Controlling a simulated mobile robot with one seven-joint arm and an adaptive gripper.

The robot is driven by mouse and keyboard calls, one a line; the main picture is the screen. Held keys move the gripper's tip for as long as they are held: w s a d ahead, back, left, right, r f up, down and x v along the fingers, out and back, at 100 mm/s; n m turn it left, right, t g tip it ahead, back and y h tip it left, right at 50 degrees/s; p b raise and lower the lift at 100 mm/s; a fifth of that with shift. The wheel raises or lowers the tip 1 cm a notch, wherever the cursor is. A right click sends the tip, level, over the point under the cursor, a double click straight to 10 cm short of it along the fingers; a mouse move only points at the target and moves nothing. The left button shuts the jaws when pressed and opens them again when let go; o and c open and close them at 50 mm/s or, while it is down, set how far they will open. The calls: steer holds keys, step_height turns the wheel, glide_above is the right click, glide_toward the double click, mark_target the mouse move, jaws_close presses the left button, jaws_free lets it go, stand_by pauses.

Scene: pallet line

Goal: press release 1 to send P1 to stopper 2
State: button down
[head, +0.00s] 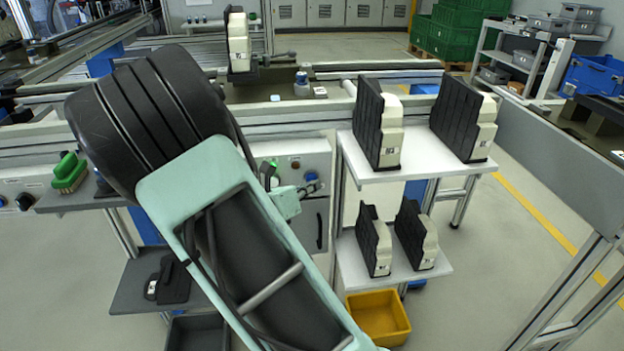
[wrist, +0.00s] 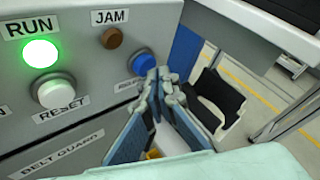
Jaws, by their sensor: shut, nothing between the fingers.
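A blue button (wrist: 141,62) sits on the grey control panel (wrist: 75,85), with a label under it partly hidden by my fingers; only its start can be read. My gripper (wrist: 160,80) is shut and empty, its fingertips beside the blue button at its lower right. I cannot tell whether they touch it. In the head view the panel (head: 290,150) is partly behind my arm, with the blue button (head: 311,175) near my gripper (head: 306,188). A black and cream part (head: 238,42) stands upright on the conveyor behind; no P1 mark or stopper 2 is readable.
The panel also has a lit green RUN lamp (wrist: 41,52), a brown JAM lamp (wrist: 112,38) and a white RESET button (wrist: 56,92). A white shelf (head: 410,172) right of the panel holds several black and cream parts. A yellow bin (head: 378,318) is below.

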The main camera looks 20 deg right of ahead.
steer(key=shift+w+d, duration=0.1)
steer(key=shift+w, duration=0.35)
stand_by(0.7)
stand_by(0.4)
steer(key=shift+s+a+p, duration=0.25)
steer(key=shift+s+p, duration=0.1)
steer(key=shift+s, duration=0.55)
